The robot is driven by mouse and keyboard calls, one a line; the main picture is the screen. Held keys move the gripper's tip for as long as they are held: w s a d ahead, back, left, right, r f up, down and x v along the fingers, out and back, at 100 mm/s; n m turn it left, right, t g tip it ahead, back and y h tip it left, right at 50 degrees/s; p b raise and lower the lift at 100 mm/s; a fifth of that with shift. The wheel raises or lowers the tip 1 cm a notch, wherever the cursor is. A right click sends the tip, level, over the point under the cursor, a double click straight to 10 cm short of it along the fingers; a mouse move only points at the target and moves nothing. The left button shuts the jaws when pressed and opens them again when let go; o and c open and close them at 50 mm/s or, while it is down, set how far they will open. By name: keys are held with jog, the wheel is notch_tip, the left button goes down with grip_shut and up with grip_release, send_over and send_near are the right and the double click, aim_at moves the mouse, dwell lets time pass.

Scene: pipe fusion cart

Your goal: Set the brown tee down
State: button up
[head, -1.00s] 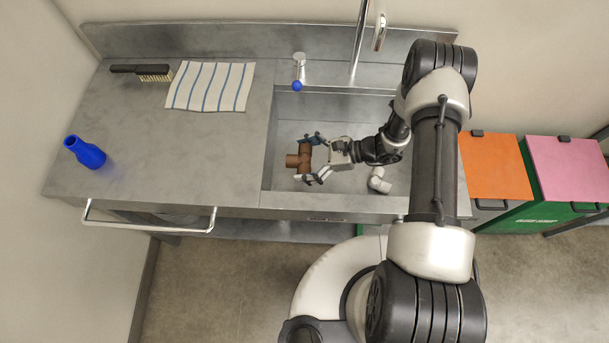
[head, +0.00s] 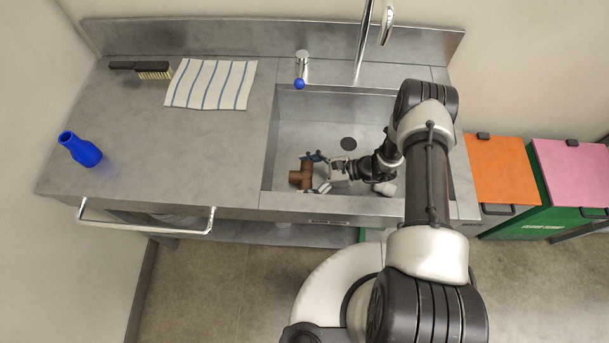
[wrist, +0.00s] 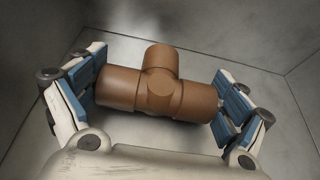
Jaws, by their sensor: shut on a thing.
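The brown tee (head: 301,175) is a T-shaped pipe fitting over the sink basin (head: 318,133), close to its front left corner. My gripper (head: 312,173) is shut on it, with fingers at the two ends of its straight run. In the wrist view the tee (wrist: 158,92) lies across between the blue-padded fingers, and its branch points away from my palm. Grey basin walls and floor show behind it. I cannot tell whether the tee touches the basin floor.
A pale pipe piece (head: 384,188) lies in the basin, partly hidden by my arm. A faucet (head: 361,40) and a blue-tipped lever (head: 300,70) stand behind. The left counter holds a blue bottle (head: 80,150), striped cloth (head: 211,84) and brush (head: 150,69); its middle is clear.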

jog(key=shift+f, duration=0.15)
jog(key=o, duration=0.8)
